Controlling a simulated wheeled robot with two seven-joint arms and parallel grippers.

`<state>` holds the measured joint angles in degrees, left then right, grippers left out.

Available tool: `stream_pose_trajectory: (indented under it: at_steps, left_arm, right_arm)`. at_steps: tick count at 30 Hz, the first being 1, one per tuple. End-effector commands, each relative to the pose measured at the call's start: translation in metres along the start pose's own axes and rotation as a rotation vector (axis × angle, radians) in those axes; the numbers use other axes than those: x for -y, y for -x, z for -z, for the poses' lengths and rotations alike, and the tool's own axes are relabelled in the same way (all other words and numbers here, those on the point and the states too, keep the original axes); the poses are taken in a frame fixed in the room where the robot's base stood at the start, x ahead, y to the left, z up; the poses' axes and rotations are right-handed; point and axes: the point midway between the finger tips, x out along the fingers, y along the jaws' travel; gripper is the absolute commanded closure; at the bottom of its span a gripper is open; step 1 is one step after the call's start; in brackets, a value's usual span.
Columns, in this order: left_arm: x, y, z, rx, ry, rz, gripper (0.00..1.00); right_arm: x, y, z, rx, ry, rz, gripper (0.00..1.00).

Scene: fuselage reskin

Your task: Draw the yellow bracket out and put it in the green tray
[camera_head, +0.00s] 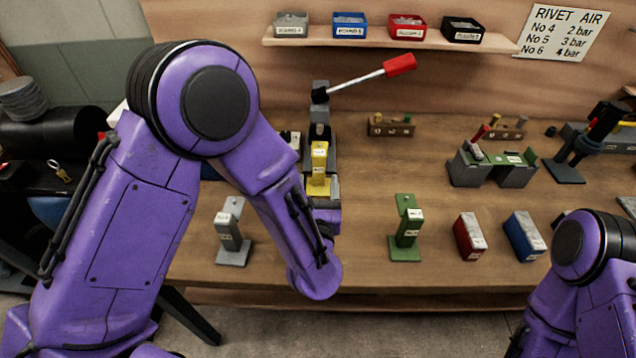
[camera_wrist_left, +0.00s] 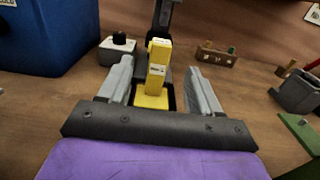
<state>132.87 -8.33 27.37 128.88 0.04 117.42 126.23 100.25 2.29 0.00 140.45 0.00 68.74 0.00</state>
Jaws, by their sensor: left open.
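The yellow bracket (camera_head: 319,165) stands upright in a dark grey holder (camera_head: 320,130) with a red-handled lever at the back middle of the bench. In the left wrist view the yellow bracket (camera_wrist_left: 157,75) shows its tall post and wider base between my fingers. My left gripper (camera_head: 321,187) is open around the bracket, partly hidden by my forearm; in the left wrist view the gripper (camera_wrist_left: 160,75) has a finger on each side, with gaps to the post. I cannot make out a clear green tray; a grey stand with a green top (camera_head: 512,160) is at the right. My right gripper is out of view.
A green bracket (camera_head: 406,230), a grey bracket (camera_head: 232,232), a red block (camera_head: 469,237) and a blue block (camera_head: 524,237) stand along the front. A shelf (camera_head: 380,38) with small bins is behind. A blue container (camera_wrist_left: 45,35) is at the wrist view's left.

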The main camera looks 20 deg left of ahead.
Motion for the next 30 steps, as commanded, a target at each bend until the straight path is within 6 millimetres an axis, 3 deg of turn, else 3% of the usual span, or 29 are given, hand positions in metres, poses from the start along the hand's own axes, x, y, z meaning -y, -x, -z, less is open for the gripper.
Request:
stream_pose_trajectory:
  at_steps: [18,30]
  left_arm:
    - [-0.001,-0.096,-0.001,0.000,0.000,-0.003,0.36]
    - [-0.001,-0.105,0.001,0.000,0.000,-0.002,0.36]
  right_arm:
    - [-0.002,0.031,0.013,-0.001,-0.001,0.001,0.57]
    - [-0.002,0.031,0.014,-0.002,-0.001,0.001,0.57]
